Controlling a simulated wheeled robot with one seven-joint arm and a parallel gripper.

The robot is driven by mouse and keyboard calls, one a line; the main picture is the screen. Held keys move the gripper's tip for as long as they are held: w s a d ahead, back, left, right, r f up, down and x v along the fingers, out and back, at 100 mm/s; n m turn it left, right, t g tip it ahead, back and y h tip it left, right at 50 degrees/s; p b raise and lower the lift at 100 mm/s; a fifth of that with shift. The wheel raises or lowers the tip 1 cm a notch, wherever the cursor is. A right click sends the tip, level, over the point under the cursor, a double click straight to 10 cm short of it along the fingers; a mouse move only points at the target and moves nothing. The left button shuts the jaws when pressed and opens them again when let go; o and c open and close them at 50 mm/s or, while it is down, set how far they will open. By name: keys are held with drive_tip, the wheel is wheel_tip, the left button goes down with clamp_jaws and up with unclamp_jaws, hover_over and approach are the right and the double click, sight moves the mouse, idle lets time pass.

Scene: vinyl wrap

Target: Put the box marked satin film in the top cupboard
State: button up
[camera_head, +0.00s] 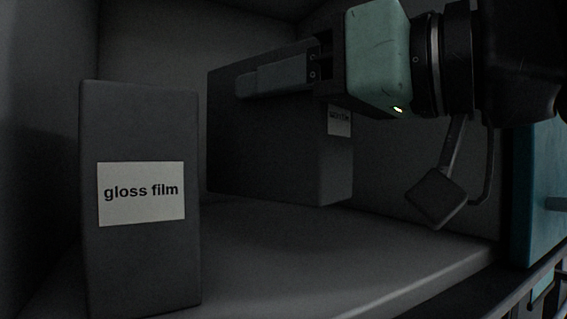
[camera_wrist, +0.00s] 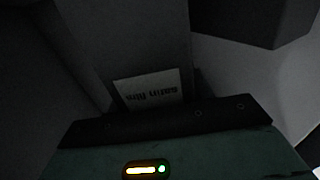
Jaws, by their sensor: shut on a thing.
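The satin film box (camera_head: 280,150) is a dark grey box inside a grey compartment. In the head view its white label is mostly covered by my gripper. In the wrist view the box (camera_wrist: 130,35) shows its label, upside down, reading "satin film". My gripper (camera_head: 272,80) reaches in from the right and is shut on the upper part of the box. The box is upright, over the shelf (camera_head: 400,258); I cannot tell whether its base touches the shelf. The far finger is hidden behind the box.
A dark box marked "gloss film" (camera_head: 140,250) stands on the same shelf at the left, near the front, with a narrow gap in the picture to the held box. The shelf front right is bare. A teal panel (camera_head: 535,190) stands at the right edge.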

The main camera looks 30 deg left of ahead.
sight(293, 145)
drive_tip(key=shift+f, duration=2.3)
drive_tip(key=shift+f+b, duration=0.1)
drive_tip(key=shift+b, duration=0.25)
drive_tip(key=o, duration=1.1)
drive_tip(key=shift+d, duration=0.1)
